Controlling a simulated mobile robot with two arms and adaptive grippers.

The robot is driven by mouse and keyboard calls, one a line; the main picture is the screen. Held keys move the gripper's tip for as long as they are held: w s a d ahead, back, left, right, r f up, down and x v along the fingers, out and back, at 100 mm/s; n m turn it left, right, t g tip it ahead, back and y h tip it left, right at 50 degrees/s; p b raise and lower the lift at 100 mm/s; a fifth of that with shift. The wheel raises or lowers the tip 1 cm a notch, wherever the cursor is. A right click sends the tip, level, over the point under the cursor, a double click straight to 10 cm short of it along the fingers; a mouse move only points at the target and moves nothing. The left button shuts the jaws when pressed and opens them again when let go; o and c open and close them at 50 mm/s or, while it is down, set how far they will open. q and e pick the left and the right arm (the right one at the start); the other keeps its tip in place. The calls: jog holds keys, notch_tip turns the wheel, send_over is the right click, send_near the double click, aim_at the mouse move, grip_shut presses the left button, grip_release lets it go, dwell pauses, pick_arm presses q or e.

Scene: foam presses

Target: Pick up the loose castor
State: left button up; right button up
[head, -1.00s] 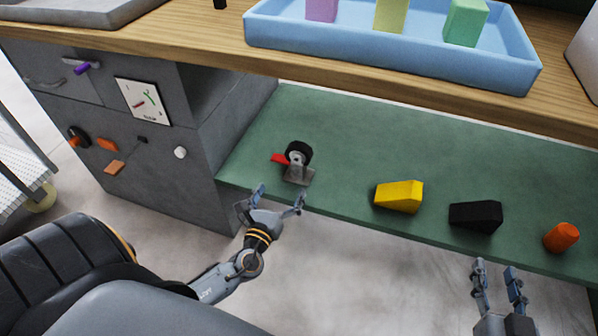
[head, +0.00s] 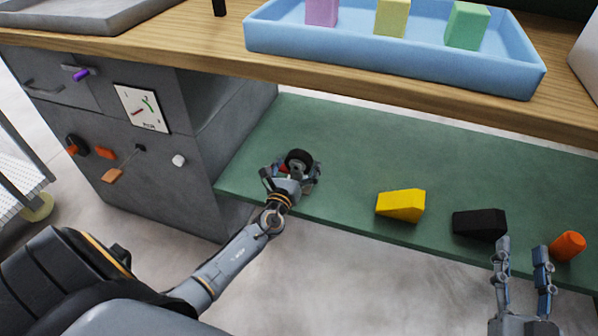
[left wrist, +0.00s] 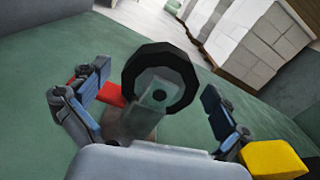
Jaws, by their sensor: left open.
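The loose castor (head: 298,158) stands on the green lower shelf (head: 350,150), its black wheel up, with a red tab at its side. In the left wrist view the castor (left wrist: 160,75) shows its wheel and grey fork between the fingers. My left gripper (head: 291,172) is open around the castor, one finger on each side, with a gap to the right finger in the wrist view (left wrist: 155,105). The castor's base plate is mostly hidden by the gripper. My right gripper (head: 521,262) has its fingers apart and empty, in front of the shelf's edge near a black block.
A yellow wedge (head: 401,205), a black block (head: 480,223) and an orange piece (head: 567,246) lie to the right on the shelf. The wooden worktop (head: 200,45) with a blue tray (head: 400,62) overhangs it. A grey cabinet (head: 190,200) bounds the left.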

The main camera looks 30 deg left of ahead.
pick_arm(q)
jog(key=shift+w, duration=0.35)
jog(key=shift+c, duration=0.4)
jog(key=c, duration=1.4)
jog(key=shift+c, duration=0.8)
jog(key=shift+r, duration=0.15)
